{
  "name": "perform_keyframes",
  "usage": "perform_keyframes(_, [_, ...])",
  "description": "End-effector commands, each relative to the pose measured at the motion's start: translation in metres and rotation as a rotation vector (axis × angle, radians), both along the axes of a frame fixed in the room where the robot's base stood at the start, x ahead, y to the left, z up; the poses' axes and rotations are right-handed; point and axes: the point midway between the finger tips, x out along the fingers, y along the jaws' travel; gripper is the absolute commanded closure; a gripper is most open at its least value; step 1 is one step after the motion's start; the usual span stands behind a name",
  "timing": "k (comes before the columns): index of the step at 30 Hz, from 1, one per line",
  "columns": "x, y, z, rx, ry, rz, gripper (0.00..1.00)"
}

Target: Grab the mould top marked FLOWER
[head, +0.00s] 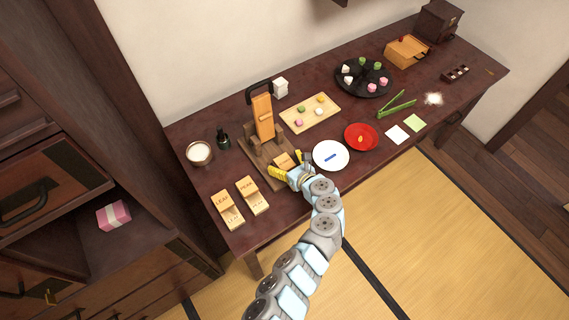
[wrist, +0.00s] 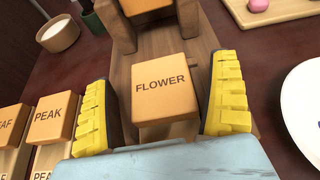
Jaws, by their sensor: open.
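The mould top marked FLOWER (wrist: 160,85) is a light wooden block lying on a brown wooden board, its label facing up in the wrist view. In the head view it shows as a small wooden piece (head: 284,160) at the front of the press stand. My gripper (wrist: 163,105) is open, with one yellow ridged finger on each side of the block. A gap shows between the block and each finger. In the head view my gripper (head: 288,168) is at the front of the stand. The block's near underside is partly hidden.
Moulds marked LEAF (head: 223,199) and PEAK (head: 247,187) lie to the left. The upright wooden press (head: 263,117) stands just behind. A white plate (head: 331,155) is close on the right, with a red dish (head: 361,137) beyond it.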

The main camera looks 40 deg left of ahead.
Motion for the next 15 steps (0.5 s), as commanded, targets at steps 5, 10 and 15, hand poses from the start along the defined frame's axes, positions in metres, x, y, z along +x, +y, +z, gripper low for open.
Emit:
perform_keyframes(5, [0.0001,0.0005,-0.0002,0.0,0.001,-0.001,0.09])
perform_keyframes(10, [0.0,0.0004,-0.0003,0.0,0.001,0.0,0.45])
perform_keyframes(15, [-0.0001,0.0004,-0.0004,0.0,0.001,0.0,0.72])
